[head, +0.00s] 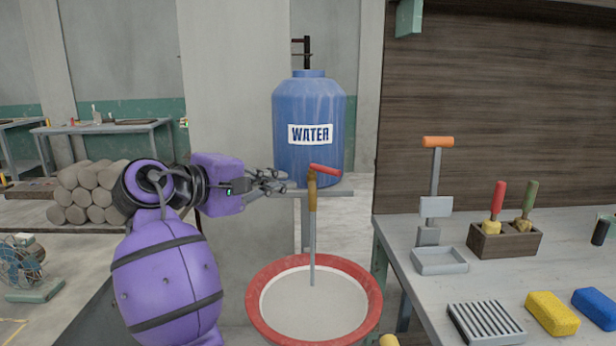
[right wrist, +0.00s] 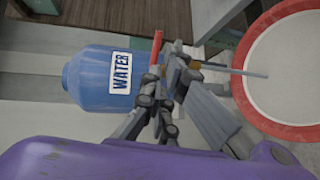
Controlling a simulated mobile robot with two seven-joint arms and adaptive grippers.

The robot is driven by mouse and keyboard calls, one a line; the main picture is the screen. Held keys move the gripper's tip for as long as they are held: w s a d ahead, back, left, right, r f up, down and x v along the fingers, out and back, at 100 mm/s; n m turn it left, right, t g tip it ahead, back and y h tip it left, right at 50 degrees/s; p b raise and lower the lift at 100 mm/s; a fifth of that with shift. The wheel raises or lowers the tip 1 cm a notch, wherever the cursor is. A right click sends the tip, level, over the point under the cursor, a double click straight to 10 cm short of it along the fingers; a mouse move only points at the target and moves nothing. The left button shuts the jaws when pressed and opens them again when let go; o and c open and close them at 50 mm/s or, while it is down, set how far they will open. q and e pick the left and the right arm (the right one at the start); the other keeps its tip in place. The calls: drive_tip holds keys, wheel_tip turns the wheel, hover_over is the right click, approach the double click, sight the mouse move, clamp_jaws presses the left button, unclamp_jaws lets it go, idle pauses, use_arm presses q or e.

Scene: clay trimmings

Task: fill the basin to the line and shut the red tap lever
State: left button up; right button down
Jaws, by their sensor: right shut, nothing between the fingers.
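The blue tank marked WATER (head: 309,115) stands behind a tap with a brass body (head: 312,196) and a red lever (head: 325,169). The lever points right in the head view; it also shows in the right wrist view (right wrist: 156,50). A thin grey column, apparently water, runs from the tap into the red-rimmed basin (head: 262,322). The basin's inside looks pale grey; I cannot make out a fill line. My right gripper (head: 282,183) is shut and empty, just left of the tap and lever. It partly covers the tap in the right wrist view. My left gripper is out of view.
A grey workbench (head: 555,250) on the right holds a metal tray tool (head: 440,262), a wooden tool box (head: 505,243), a ribbed block (head: 486,324), and yellow (head: 551,313) and blue sponges (head: 597,308). Stacked clay logs (head: 88,195) and a fan (head: 22,262) stand left.

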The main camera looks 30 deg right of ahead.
sight(325, 170)
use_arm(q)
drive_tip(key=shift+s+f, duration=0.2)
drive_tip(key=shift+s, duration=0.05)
use_arm(e)
drive_tip(key=x, duration=1.3)
drive_tip(key=shift+d, duration=0.35)
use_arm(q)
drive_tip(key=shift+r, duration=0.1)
use_arm(e)
drive_tip(key=shift+w, duration=0.1)
